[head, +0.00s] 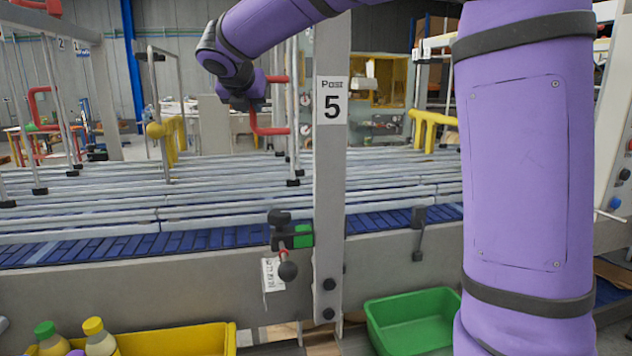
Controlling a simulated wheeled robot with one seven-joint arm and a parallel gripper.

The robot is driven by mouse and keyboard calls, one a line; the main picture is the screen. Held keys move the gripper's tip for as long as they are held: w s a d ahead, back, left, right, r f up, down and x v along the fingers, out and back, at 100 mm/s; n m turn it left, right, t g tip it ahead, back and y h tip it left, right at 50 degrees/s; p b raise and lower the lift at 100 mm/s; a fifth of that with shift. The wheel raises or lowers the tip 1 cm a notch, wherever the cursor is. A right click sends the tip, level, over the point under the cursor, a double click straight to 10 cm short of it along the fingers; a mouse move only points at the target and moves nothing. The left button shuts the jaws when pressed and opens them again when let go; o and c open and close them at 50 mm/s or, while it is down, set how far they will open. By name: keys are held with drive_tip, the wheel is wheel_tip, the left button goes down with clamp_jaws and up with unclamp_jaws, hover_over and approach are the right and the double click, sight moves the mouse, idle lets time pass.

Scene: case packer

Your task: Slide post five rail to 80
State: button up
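Post five is a grey upright post (329,210) with a white label (332,100) reading "Post 5". A black and green clamp (290,236) sits at the conveyor's near side, just left of the post. Long grey rails (235,197) run over the conveyor; I cannot tell which belongs to post five. My gripper (243,101) is at the upper left of the post, apart from the clamp; its fingers cannot be made out.
A red bent bar (268,128) hangs close to my gripper. The blue conveyor (110,247) runs across behind a grey side wall (150,285). A yellow bin (185,340) with bottles and a green bin (412,320) stand in front. My purple arm hides the right side.

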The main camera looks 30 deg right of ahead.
clamp_jaws()
drive_tip(key=shift+s+a, duration=0.2)
drive_tip(key=shift+s, duration=0.25)
idle(0.3)
drive_tip(key=o, duration=0.6)
unclamp_jaws()
drive_tip(key=v, duration=0.7)
idle(0.7)
